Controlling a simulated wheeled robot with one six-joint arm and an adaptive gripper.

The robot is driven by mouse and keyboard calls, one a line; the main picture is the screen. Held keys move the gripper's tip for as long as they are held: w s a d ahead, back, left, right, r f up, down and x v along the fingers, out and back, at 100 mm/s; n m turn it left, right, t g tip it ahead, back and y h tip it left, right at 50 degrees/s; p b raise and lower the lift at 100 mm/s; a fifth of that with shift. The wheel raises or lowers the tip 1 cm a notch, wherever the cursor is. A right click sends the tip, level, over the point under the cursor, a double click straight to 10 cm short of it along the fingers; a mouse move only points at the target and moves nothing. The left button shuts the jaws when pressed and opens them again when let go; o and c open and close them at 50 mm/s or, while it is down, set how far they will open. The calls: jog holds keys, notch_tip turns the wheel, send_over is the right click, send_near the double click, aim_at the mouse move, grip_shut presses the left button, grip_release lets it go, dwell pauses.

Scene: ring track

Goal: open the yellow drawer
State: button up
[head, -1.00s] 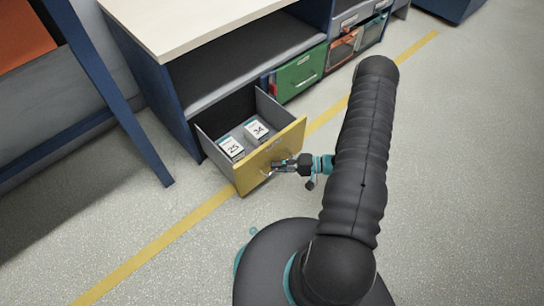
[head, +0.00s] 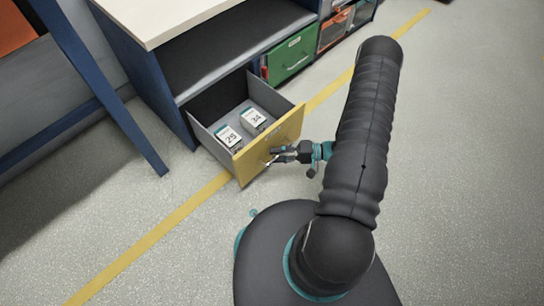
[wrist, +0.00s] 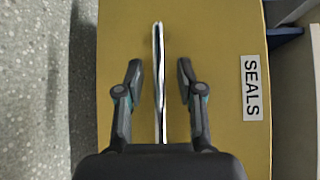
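The yellow drawer (head: 270,148) stands well out of the cabinet in the head view. Inside it are two small white boxes, one marked 25 (head: 229,138) and one marked 34 (head: 254,121). Its yellow front with a SEALS label (wrist: 251,88) fills much of the wrist view. The slim metal handle (wrist: 159,70) runs up the middle of that view. My gripper (wrist: 160,72) has one finger on each side of the handle, with a visible gap on both sides. It is open. In the head view my gripper (head: 276,155) is at the drawer front.
A green drawer (head: 293,54) is shut beside the open bay, with an orange-fronted bin (head: 333,30) beyond. A blue table leg (head: 110,95) stands at left. The speckled floor with a yellow line (head: 150,243) is clear to the right.

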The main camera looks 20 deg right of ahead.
jog(key=v, duration=1.2)
dwell(0.5)
